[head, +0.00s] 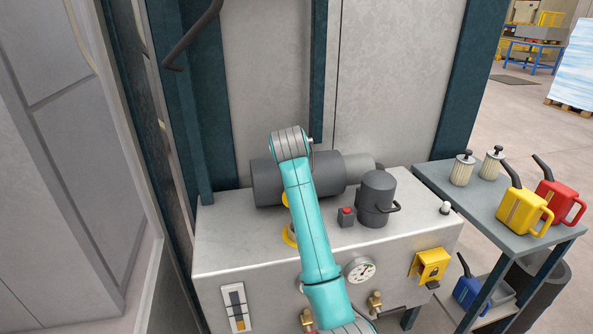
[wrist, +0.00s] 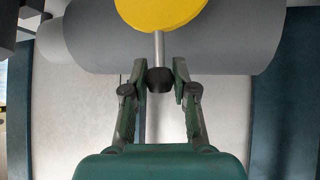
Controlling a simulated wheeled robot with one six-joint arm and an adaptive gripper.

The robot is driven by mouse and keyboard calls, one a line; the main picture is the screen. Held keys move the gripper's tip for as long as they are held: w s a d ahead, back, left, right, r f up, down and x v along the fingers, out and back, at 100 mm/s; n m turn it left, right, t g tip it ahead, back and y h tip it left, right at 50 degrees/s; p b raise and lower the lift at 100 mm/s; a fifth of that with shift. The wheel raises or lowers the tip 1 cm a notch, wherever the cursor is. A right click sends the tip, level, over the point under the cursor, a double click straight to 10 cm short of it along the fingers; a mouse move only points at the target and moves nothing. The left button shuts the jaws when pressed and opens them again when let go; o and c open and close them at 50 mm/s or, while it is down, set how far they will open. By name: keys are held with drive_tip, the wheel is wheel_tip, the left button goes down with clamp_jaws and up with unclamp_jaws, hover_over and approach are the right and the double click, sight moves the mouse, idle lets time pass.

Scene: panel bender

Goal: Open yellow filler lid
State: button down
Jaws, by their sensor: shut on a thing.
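The yellow filler lid (wrist: 160,12) shows as a yellow disc at the top of the wrist view, cut off by the frame. A thin metal rod runs from it to a dark knob (wrist: 160,84). My gripper (wrist: 160,78) is shut on this knob, with one finger on each side. In the head view, a sliver of yellow (head: 285,199) shows beside my teal arm, above a yellow ring (head: 288,237) on the grey tank top (head: 225,238). My arm hides most of both, and hides my gripper there.
A dark motor cylinder (head: 268,182) lies behind my arm. A gauge (head: 360,270) is on the tank front. A side table (head: 480,205) holds filters and cans.

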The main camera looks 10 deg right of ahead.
drive_tip(key=shift+a, duration=0.1)
idle(0.3)
drive_tip(key=c, duration=0.9)
unclamp_jaws()
drive_tip(key=shift+w, duration=0.1)
drive_tip(key=v, duration=1.2)
drive_tip(key=shift+f, duration=0.15)
